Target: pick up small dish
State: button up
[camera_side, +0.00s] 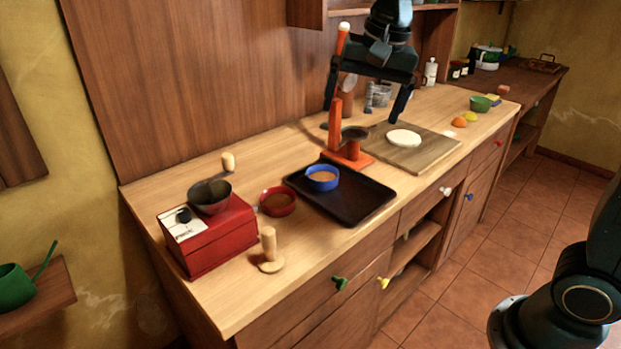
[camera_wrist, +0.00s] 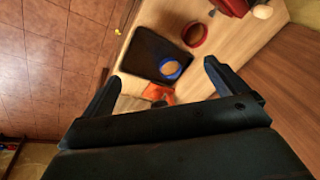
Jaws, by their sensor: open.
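Several small dishes are in view, and I cannot tell which one the task means. A green bowl (camera_side: 480,103) stands at the far right. My gripper (camera_side: 366,102) is open and empty, above the counter behind the tray; its fingers frame the wrist view (camera_wrist: 162,71).
An orange press stand (camera_side: 346,152) rises behind the tray, close to my gripper. A board with a white disc (camera_side: 404,138) lies right of it. A red box scale (camera_side: 211,238) with a dark bowl and a wooden tamper (camera_side: 269,250) are at the left.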

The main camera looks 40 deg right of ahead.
jog(key=w+a+f+m+g, duration=0.15)
jog(key=w+f+m, duration=0.35)
jog(key=w, duration=0.7)
jog(key=m+g, duration=0.1)
jog(key=m, duration=0.4)
send_over(278, 206)
notch_tip(278, 206, down, 10)
jog(key=shift+s+d+f, duration=0.1)
jog(key=shift+d+f, duration=0.05)
jog(key=shift+f, duration=4.05)
jog(key=shift+f, duration=2.6)
jog(key=c, duration=1.1)
jog(key=shift+r, duration=0.1)
jog(key=shift+c, duration=0.2)
